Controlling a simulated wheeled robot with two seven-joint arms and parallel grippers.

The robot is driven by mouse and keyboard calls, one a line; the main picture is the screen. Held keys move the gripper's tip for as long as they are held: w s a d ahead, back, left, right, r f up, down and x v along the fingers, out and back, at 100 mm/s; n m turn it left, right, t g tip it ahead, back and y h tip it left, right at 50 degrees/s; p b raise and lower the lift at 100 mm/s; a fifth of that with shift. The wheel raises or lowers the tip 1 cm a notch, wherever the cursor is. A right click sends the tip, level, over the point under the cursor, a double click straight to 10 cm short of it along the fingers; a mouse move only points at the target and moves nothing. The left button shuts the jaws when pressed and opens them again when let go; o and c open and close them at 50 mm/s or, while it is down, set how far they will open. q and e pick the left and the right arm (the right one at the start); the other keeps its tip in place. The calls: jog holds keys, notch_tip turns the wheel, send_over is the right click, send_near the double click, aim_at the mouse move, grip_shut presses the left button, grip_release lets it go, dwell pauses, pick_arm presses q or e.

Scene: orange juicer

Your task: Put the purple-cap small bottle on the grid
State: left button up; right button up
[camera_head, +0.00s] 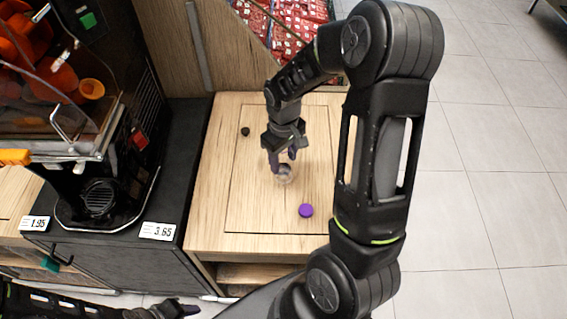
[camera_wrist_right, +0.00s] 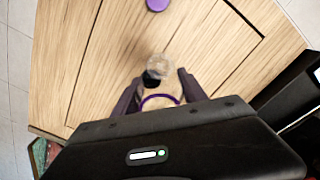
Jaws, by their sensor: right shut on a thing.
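My right gripper (camera_head: 283,160) is shut on a small clear bottle (camera_head: 285,175) over the middle of the wooden table. In the right wrist view, the bottle (camera_wrist_right: 158,65) sits between the fingers (camera_wrist_right: 160,90), with a dark patch and a purple arc beside it. Its cap is mostly hidden. A separate round purple cap top (camera_head: 306,210) shows on the table nearer to me, and at the top edge of the wrist view (camera_wrist_right: 157,4). The round grid (camera_head: 99,197) is on the juicer's base at the left. My left gripper (camera_head: 176,311) is at the bottom edge, its jaws unclear.
The wooden table (camera_head: 205,215) has a small black round thing (camera_head: 245,131) at its back left. The juicer (camera_head: 140,110) stands on a dark cabinet (camera_head: 195,140) with price tags (camera_head: 158,231) along its front. Red packages (camera_head: 290,35) are at the back. The floor at right is clear.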

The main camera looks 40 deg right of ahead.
aim_at(283, 165)
jog(key=shift+f, duration=1.3)
jog(key=shift+f, duration=0.1)
jog(key=shift+f, duration=0.15)
jog(key=o, duration=1.3)
notch_tip(283, 165, up, 12)
jog(key=shift+r, duration=0.25)
jog(key=shift+o, duration=0.5)
